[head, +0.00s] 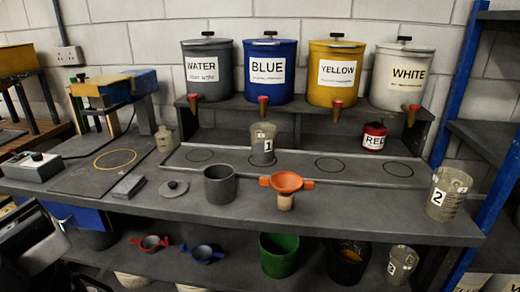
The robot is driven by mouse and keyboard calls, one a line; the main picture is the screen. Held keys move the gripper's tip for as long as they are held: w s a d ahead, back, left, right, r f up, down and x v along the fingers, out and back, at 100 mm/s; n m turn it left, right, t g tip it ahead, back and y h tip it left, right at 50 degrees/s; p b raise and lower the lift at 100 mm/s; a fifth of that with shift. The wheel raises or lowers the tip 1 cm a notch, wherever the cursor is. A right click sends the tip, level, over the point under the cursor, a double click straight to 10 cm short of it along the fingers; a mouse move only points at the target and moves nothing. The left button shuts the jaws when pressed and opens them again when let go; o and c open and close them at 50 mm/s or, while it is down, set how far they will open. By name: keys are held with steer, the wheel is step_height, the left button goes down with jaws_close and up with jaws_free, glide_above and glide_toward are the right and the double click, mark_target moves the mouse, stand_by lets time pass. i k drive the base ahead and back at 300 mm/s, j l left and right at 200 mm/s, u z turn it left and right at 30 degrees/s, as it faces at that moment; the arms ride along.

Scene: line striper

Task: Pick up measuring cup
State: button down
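Three translucent measuring cups stand upright in the head view. The cup labelled 1 (263,148) is on the raised strip at the back of the bench, below the blue and yellow dispensers. The cup labelled 2 (449,197) is near the bench's right end. A smaller labelled cup (403,264) is on the lower shelf at right; its number is hard to read. A dark machine part at the lower left edge appears to be mine. It is far from all three cups. I cannot make out its fingers or whether they hold anything.
Four tapped dispensers line the back: water, blue (270,85), yellow and white. A grey pot (220,186) and an orange funnel (286,182) on a small jar stand mid-bench. A red tin (374,138) is behind. A blue rack post rises right of cup 2.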

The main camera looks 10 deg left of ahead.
mark_target(262, 135)
steer(key=i+l, duration=0.2)
steer(key=i, duration=0.2)
steer(key=i+l, duration=0.15)
steer(key=i, duration=0.3)
steer(key=i+l, duration=0.2)
steer(key=i, duration=0.2)
steer(key=j+u, duration=0.05)
